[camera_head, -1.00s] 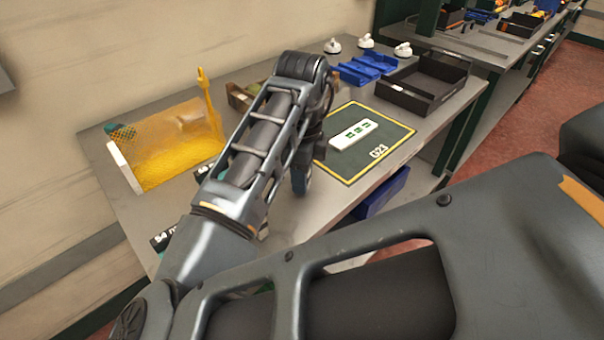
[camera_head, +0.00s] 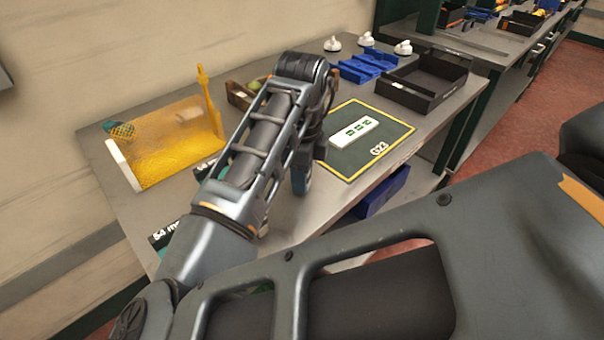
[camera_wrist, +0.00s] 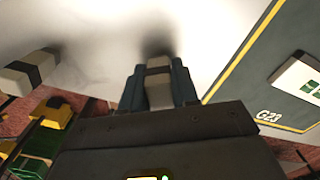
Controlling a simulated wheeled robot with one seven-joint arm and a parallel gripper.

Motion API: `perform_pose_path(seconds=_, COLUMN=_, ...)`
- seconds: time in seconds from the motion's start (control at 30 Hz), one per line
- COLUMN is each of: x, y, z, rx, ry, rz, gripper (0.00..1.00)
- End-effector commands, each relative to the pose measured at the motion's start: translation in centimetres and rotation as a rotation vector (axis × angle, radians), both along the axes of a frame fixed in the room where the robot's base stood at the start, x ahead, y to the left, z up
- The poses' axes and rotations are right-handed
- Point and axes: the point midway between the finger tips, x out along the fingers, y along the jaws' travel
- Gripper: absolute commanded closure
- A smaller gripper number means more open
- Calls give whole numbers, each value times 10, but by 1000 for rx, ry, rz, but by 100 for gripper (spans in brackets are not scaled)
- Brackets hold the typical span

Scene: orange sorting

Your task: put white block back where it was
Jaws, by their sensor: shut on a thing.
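In the wrist view, my gripper (camera_wrist: 158,85) is shut on a white block (camera_wrist: 159,95) with a dark band across it. The fingers are on either side of the block, above the pale tabletop (camera_wrist: 105,30), and a dark shadow lies just beyond them. I cannot tell whether the block touches the table. In the head view, my gripper (camera_head: 300,180) is partly hidden by my arm, left of the dark green mat (camera_head: 345,165). The held block cannot be made out there. Another white block with a dark band (camera_wrist: 30,72) lies at the left of the wrist view.
A white plate with green marks (camera_head: 353,131) lies on the mat. A yellow container (camera_head: 170,150) stands at the left. Blue holders (camera_head: 367,66), a black tray (camera_head: 423,82) and white knobs (camera_head: 366,40) are at the back. Bare tabletop surrounds my gripper.

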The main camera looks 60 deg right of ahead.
Motion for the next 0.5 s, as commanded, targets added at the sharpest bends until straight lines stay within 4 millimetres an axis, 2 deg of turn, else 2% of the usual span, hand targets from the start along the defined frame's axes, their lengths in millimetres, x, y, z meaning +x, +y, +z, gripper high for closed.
perform_pose_path(seconds=0.43, x=0, y=0, z=-4, rx=0, ry=0, rz=0, gripper=100)
perform_pose_path(seconds=0.47, x=0, y=0, z=-4, rx=0, ry=0, rz=0, gripper=68)
perform_pose_path(seconds=0.5, x=0, y=0, z=-4, rx=0, ry=0, rz=0, gripper=64)
